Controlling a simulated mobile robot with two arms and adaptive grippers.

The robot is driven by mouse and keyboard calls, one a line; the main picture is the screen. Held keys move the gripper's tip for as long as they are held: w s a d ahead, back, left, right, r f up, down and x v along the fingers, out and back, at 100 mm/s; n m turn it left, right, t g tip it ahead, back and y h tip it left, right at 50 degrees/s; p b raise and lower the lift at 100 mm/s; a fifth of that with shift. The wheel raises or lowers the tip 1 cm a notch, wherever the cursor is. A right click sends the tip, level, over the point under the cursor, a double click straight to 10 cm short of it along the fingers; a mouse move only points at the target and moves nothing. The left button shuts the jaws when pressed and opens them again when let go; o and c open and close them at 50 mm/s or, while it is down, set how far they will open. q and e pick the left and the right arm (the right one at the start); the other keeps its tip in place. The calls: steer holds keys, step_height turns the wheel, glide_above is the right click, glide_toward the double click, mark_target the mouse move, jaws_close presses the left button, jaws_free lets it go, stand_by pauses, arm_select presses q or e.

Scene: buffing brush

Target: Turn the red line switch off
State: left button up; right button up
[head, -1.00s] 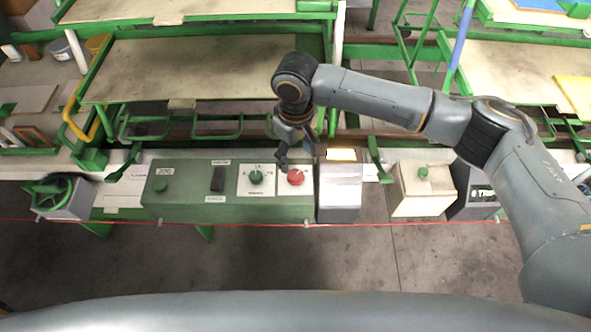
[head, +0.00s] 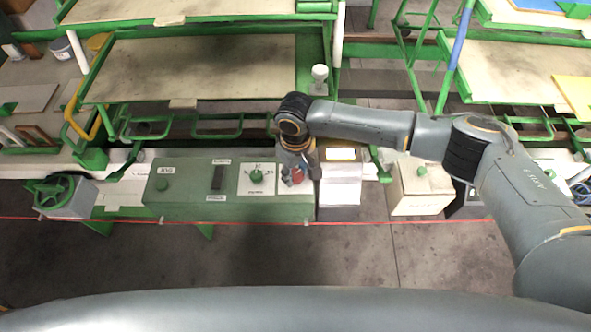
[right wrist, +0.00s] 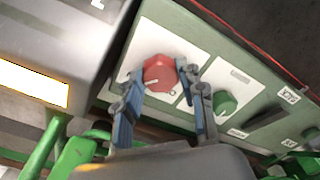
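The red line switch (head: 297,182) is a round red knob on a white plate, at the right end of the green control box (head: 215,207). In the right wrist view the red knob (right wrist: 160,74) shows a pale mark near its lower left edge. My right gripper (head: 299,180) is down at the switch, with one finger on each side of it. In the right wrist view its fingers (right wrist: 162,75) are spread around the knob; whether they touch it is hard to tell. The arm partly hides the switch in the head view. My left gripper is out of view.
A green knob (head: 256,177) on a white plate, a black switch (head: 218,178) and a green JOG button (head: 162,184) lie left of the red switch. A grey box (head: 340,187) with a lit top stands close on its right. A red line (head: 390,223) runs along the front.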

steer(key=c, duration=0.5)
steer(key=n+p, duration=0.1)
steer(key=n, duration=0.2)
steer(key=shift+r+n+p, duration=0.15)
steer(key=shift+n+p, duration=0.15)
steer(key=shift+p, duration=0.1)
steer(key=n+p, duration=0.1)
steer(key=n, duration=0.3)
steer(key=shift+n, duration=0.3)
steer(key=n, duration=0.4)
steer(key=shift+p, duration=0.4)
steer(key=n, duration=0.5)
steer(key=shift+n, duration=0.4)
